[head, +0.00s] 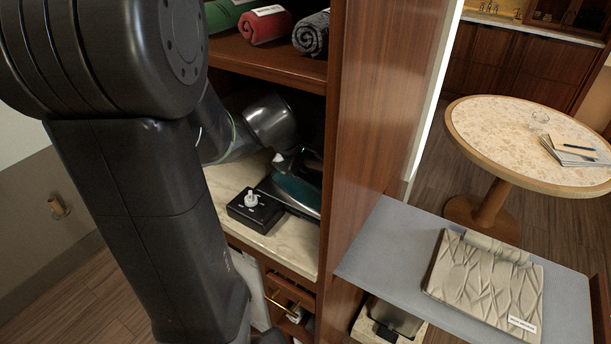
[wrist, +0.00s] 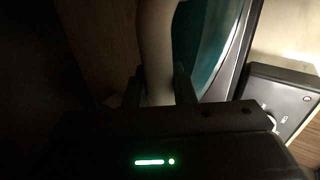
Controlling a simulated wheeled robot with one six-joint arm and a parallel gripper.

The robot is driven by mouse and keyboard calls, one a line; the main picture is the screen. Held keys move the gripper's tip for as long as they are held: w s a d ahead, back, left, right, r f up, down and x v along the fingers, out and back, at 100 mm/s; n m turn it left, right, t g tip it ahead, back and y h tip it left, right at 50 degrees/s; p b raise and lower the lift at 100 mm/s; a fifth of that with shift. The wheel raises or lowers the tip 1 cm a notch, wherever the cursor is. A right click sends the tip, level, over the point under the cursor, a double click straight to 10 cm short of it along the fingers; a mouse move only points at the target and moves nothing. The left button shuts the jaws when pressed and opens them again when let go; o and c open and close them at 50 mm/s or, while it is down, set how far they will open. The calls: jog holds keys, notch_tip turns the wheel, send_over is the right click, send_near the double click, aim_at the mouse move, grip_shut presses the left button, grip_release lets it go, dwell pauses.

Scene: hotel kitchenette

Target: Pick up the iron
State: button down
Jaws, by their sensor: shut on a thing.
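The iron (head: 299,190) has a teal body and stands in the shelf niche beside the wooden divider, on a dark base. In the wrist view the iron's teal side (wrist: 212,48) shows close up. My gripper (head: 289,160) reaches into the niche at the iron's upper part. In the wrist view my gripper (wrist: 159,82) has its two dark fingers on either side of the iron's pale handle, shut on it. The arm and the shade hide part of the iron. I cannot tell whether the iron is clear of its base.
A black box with a white knob (head: 254,208) sits on the marble counter (head: 228,182), left of the iron. A wooden divider (head: 368,110) stands close on the right. Rolled towels (head: 266,25) lie on the shelf above. A folded bag (head: 485,280) lies on a grey board.

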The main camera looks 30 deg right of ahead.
jog(key=shift+r, duration=0.15)
jog(key=shift+w+r+p, duration=0.1)
jog(key=shift+r+p, duration=0.55)
jog(key=shift+r, duration=0.1)
jog(key=shift+w+a+f+b, duration=0.15)
jog(key=shift+w+a+b, duration=0.2)
jog(key=shift+w, duration=0.3)
jog(key=w+a, duration=0.4)
jog(key=w, duration=0.5)
jog(key=w+a+p, duration=0.1)
jog(key=w+a, duration=0.4)
jog(key=w, duration=0.4)
jog(key=w+a, duration=0.5)
jog(key=w, duration=0.4)
jog(key=shift+p, duration=0.3)
jog(key=c, duration=1.9)
grip_release()
jog(key=shift+c, duration=1.3)
